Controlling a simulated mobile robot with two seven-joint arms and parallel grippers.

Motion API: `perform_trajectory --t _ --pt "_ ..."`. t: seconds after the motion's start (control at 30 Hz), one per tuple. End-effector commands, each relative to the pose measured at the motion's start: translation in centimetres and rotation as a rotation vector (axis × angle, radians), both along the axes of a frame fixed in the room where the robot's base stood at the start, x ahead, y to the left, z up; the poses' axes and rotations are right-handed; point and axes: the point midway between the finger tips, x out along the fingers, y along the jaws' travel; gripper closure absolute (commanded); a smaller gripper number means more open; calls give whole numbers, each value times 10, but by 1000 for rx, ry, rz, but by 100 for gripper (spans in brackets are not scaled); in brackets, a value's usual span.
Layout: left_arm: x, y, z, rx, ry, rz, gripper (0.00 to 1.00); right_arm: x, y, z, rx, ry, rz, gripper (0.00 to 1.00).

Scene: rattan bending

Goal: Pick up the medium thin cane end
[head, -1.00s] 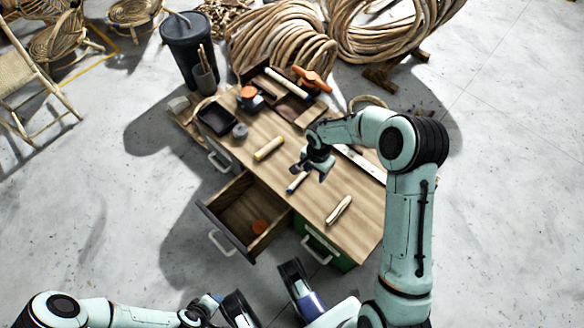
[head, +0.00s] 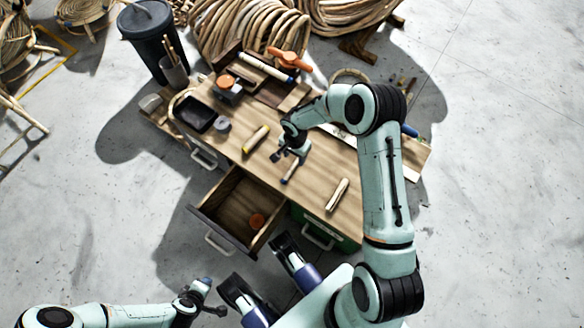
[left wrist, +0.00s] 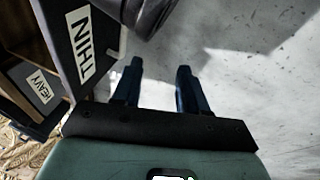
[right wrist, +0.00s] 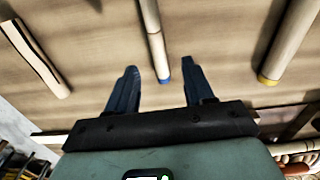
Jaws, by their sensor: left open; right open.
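Three short cane pieces lie apart on the wooden bench top (head: 312,208). One has a blue tip (head: 288,178) and lies under my right gripper (head: 290,158). In the right wrist view that blue-tipped cane (right wrist: 154,42) runs between the open fingers (right wrist: 158,72), its tip near the right finger. A yellow-tipped cane (head: 256,139) lies to the left; it also shows in the right wrist view (right wrist: 289,42). A pale piece (head: 337,194) lies to the right. I cannot tell which is medium. My left gripper (left wrist: 158,70) is open and empty, low beside the bench.
A black tray (head: 195,115) and a tool box (head: 262,90) stand at the back. A dark bin (head: 155,45) is behind.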

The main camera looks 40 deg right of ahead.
Motion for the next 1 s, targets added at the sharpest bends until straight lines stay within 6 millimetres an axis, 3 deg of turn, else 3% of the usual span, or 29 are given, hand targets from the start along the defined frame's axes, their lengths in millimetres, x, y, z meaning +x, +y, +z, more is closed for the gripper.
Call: perform_trajectory --t 0.3,0.6,0.77,1.0 --pt "-30 4 -29 -5 103 4 57 -3 1 -46 1 3 1 48" --pt "-34 5 -31 -7 114 5 57 -3 1 -49 1 1 0 48" --pt "-34 5 -31 -6 113 6 57 -3 1 -49 1 1 0 100" --pt "-33 5 -31 -6 112 6 57 -3 1 -49 1 1 0 100"
